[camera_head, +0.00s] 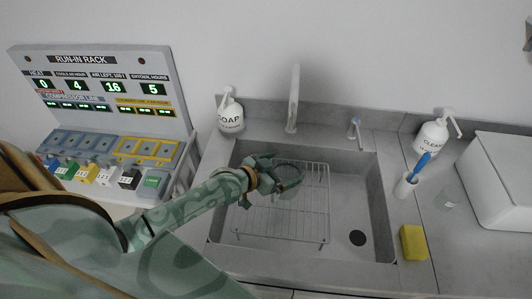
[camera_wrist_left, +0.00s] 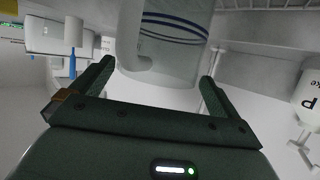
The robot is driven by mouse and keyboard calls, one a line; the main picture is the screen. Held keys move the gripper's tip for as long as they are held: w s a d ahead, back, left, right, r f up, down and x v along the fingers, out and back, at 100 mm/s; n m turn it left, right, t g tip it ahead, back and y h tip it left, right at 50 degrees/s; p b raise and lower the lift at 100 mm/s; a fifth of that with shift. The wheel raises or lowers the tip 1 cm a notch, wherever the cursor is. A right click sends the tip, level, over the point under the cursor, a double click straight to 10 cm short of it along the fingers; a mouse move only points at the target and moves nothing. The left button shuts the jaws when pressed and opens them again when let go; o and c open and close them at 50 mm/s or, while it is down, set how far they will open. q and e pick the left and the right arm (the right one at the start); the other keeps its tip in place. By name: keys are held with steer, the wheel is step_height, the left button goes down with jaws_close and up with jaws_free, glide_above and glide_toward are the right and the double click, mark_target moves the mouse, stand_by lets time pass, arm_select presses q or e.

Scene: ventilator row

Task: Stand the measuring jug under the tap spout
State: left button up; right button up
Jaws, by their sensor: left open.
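The measuring jug (camera_wrist_left: 178,45) is clear with blue bands and fills the upper middle of the left wrist view. A pale curved bar (camera_wrist_left: 130,45) at its left looks like its handle. My left gripper (camera_wrist_left: 155,72) is open, its fingers on either side of the jug, with no clear contact. In the head view my left gripper (camera_head: 287,178) is over the sink, and the jug is hard to make out there. The white tap (camera_head: 293,100) stands behind the sink, beyond the gripper. My right gripper is not in view.
A wire rack (camera_head: 310,222) lies in the grey sink (camera_head: 372,205). A soap bottle (camera_head: 230,113) stands back left. A cleaner bottle (camera_head: 430,136), a brush cup (camera_head: 405,186) and a yellow sponge (camera_head: 413,242) are at the right. A run-in rack (camera_head: 105,65) stands at the left.

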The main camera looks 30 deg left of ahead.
arm_select(q)
steer(key=p+v, duration=0.1)
steer(key=v, duration=0.8)
steer(key=shift+s+r+p, duration=0.15)
steer(key=shift+s+p, duration=0.15)
steer(key=shift+s, duration=0.1)
